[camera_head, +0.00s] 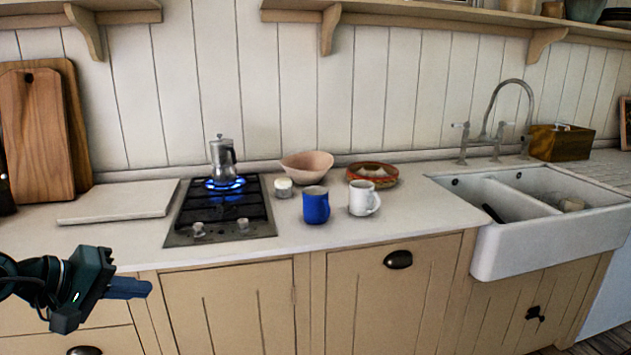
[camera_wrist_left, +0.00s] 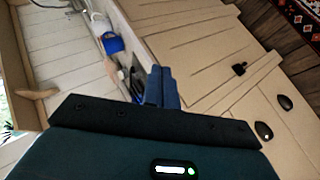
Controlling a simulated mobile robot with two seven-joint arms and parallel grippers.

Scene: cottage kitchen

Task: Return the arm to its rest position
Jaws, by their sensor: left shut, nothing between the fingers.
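My left gripper (camera_head: 128,288) is in the lower left of the head view, in front of the cabinet fronts and below the counter's edge. Its dark blue fingers are shut together with nothing between them. In the left wrist view the shut fingers (camera_wrist_left: 162,88) stand up from the dark gripper body, with cabinet doors and the counter beyond, seen tilted. The fingers appear clear of the cabinets in the head view. My right gripper shows in neither view.
A moka pot (camera_head: 222,160) stands on the gas hob (camera_head: 180,240) over a blue flame. A blue mug (camera_head: 316,206), white mug (camera_head: 360,198), pink bowl (camera_head: 307,166) and patterned dish (camera_head: 373,175) stand on the counter (camera_head: 290,238). A white sink (camera_head: 500,247) is at right; cutting boards (camera_head: 36,140) lean at left.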

